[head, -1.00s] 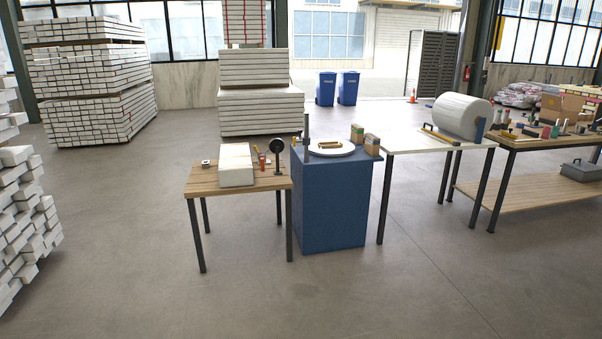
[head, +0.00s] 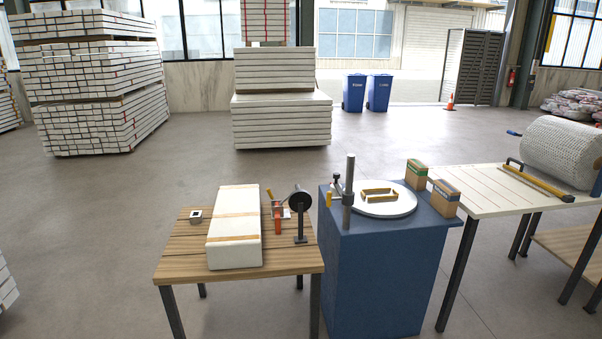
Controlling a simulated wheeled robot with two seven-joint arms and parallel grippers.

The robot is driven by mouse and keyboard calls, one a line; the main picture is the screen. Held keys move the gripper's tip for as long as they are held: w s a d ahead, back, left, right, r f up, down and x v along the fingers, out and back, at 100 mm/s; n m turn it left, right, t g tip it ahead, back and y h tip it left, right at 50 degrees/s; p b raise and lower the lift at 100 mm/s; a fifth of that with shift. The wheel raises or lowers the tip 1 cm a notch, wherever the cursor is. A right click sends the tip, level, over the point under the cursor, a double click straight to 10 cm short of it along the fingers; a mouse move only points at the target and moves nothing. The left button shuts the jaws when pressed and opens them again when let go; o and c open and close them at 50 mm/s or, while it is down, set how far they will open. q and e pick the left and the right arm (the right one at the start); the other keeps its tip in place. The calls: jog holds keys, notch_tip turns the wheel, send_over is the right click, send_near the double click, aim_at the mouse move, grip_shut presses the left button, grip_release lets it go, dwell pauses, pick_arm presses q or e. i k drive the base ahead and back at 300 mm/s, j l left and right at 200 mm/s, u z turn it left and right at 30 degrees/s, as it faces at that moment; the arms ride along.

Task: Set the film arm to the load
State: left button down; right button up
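A blue cabinet (head: 375,275) stands ahead, right of centre. A grey upright post (head: 348,195) rises at its left front, with a small dark arm (head: 337,185) and a yellow handle-like piece (head: 328,199) on its left side. I take this to be the film arm; its exact joint is too small to tell. A round white turntable (head: 398,209) lies on the cabinet behind and right of the post. A low yellow frame (head: 379,193) lies on the turntable, apart from the small arm. Neither of my grippers is in view.
A wooden table (head: 185,255) at the left holds a long white block (head: 235,230), an orange-handled tool (head: 277,217) and a black disc on a stand (head: 299,202). Two cartons (head: 445,198) sit on the cabinet's right. A white table (head: 480,188) with a roll (head: 560,150) stands right.

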aim_at(336, 188)
jog(key=i+z, duration=0.3)
jog(key=i, duration=0.25)
jog(key=i+z, duration=0.25)
jog(key=i, duration=0.25)
jog(key=i+j+z, duration=0.3)
jog(key=i, duration=0.25)
jog(key=i+j+z, duration=0.25)
jog(key=i, duration=0.25)
jog(key=i+l, duration=0.1)
jog(key=i, duration=0.2)
jog(key=i+l, duration=0.15)
jog(key=i, duration=0.15)
